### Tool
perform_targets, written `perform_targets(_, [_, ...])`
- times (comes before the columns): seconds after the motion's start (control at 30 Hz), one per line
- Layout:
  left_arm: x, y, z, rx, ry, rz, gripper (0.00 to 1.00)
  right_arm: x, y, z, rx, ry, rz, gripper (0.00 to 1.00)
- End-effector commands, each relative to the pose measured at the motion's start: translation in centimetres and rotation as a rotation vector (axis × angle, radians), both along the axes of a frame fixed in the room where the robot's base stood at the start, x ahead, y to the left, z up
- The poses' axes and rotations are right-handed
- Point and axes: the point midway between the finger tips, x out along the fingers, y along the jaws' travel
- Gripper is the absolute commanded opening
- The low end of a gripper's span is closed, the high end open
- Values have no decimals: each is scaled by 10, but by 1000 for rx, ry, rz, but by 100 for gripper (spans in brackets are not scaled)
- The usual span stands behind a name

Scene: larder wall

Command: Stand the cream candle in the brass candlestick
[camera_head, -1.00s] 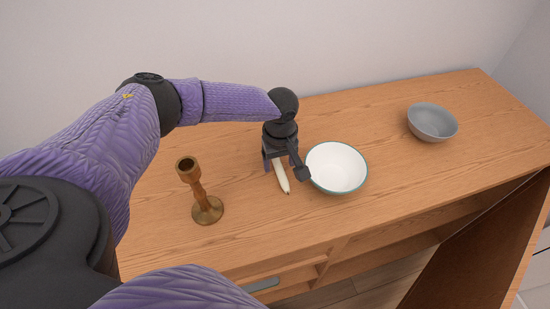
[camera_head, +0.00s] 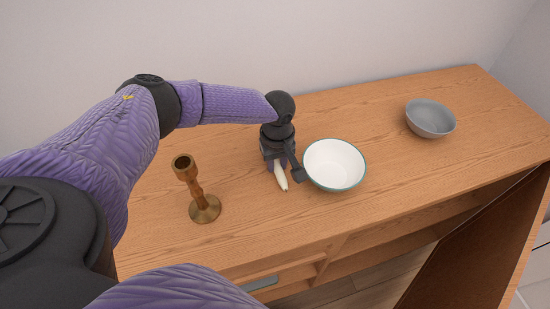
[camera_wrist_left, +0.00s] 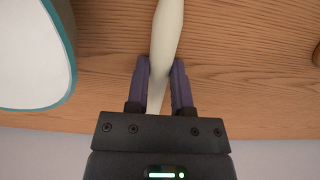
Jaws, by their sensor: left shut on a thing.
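The cream candle (camera_head: 282,182) lies on the wooden top, its tip toward the front edge. It also shows in the left wrist view (camera_wrist_left: 166,35), running between the fingers. My left gripper (camera_head: 281,170) points down over the candle and is shut on it; in the left wrist view its two dark fingers (camera_wrist_left: 160,75) are on either side of the candle. The candle's far end is hidden by the gripper. The brass candlestick (camera_head: 196,190) stands upright and empty to the left of the candle. My right gripper is not in view.
A white bowl with a teal rim (camera_head: 335,165) stands close to the right of the left gripper. A grey bowl (camera_head: 431,118) is farther right. The wooden top (camera_head: 400,165) is clear between the bowls and in front. A wall is behind.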

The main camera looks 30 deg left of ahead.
Motion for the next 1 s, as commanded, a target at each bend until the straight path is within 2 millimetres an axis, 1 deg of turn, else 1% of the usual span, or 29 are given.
perform_targets(0.07, [0, 0, 10, -1, -2, 1, 0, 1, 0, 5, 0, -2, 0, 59])
perform_targets(0.2, [1, 0, 50, -2, -4, 0, 0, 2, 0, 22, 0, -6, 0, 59])
perform_targets(0.3, [1, 0, 75, -1, -4, 1, 0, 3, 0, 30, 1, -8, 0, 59])
perform_targets(0.4, [0, 0, 92, -1, -3, 0, 0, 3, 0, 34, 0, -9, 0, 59])
perform_targets(0.53, [0, 0, 100, -1, -2, -3, 0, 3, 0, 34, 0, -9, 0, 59])
perform_targets(0.63, [0, -10, 103, -11, -8, -67, 0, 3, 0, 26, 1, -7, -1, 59])
perform_targets(0.77, [-8, -41, 114, -30, -21, -291, 0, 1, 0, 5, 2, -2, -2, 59])
perform_targets(0.8, [-14, -51, 118, -33, -23, -377, 0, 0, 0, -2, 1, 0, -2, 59])
perform_targets(0.9, [-32, -71, 128, -28, -21, -598, 0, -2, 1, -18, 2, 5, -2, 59])
perform_targets(1.0, [-51, -82, 135, -10, -11, -775, 0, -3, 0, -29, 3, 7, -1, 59])
